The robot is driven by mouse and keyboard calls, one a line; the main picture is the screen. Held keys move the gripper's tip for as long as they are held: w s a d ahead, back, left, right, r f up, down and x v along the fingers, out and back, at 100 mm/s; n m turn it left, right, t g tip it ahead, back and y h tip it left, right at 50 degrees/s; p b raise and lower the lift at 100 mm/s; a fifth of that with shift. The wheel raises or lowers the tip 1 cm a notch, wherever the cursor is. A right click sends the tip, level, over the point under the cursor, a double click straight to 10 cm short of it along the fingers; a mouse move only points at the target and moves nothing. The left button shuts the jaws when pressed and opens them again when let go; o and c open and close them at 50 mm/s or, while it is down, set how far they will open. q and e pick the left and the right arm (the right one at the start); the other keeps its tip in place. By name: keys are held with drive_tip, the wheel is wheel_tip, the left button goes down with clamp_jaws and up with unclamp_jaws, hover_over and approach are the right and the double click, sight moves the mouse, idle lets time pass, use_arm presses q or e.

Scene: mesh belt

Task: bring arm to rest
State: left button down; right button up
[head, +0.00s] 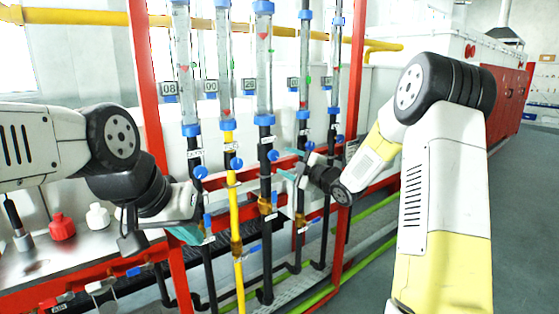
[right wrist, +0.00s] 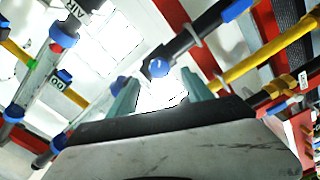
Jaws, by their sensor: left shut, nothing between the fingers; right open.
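My left gripper (head: 186,234) has its teal fingers low beside the black pipe at the left of the rack. Its fingers are shut with nothing between them. My right gripper (head: 291,170) is by the right-hand pipes of the rack, partly hidden by its own wrist. In the right wrist view its two teal fingers (right wrist: 160,92) stand apart and empty. Beyond them a black pipe with a round blue knob (right wrist: 159,68) crosses the view. I cannot tell whether the fingers touch any pipe.
A red frame (head: 147,90) holds several clear flow tubes with blue fittings (head: 263,60) over black pipes and a yellow pipe (head: 235,220). Floor (head: 525,200) is open at right.

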drive_tip(key=shift+s+d, duration=0.15)
drive_tip(key=shift+s, duration=0.1)
drive_tip(key=s+d+r+m+g+h, duration=0.2)
drive_tip(key=s+d+r+m+h, duration=0.4)
drive_tip(key=s+d+m+h, duration=0.35)
drive_tip(key=s+f+m+g, duration=0.1)
drive_tip(key=s+m+g, duration=0.1)
drive_tip(key=s, duration=0.8)
drive_tip(key=s+f+m+g, duration=0.2)
drive_tip(key=s+m, duration=0.2)
drive_tip(key=s, duration=0.6)
drive_tip(key=s+f+m+g+y, duration=0.1)
drive_tip(key=s+m+g, duration=0.1)
drive_tip(key=s, duration=0.8)
drive_tip(key=shift+s+a+f+m, duration=0.15)
drive_tip(key=shift+a+f+m, duration=0.25)
drive_tip(key=shift+m, duration=0.45)
drive_tip(key=shift+r, duration=0.1)
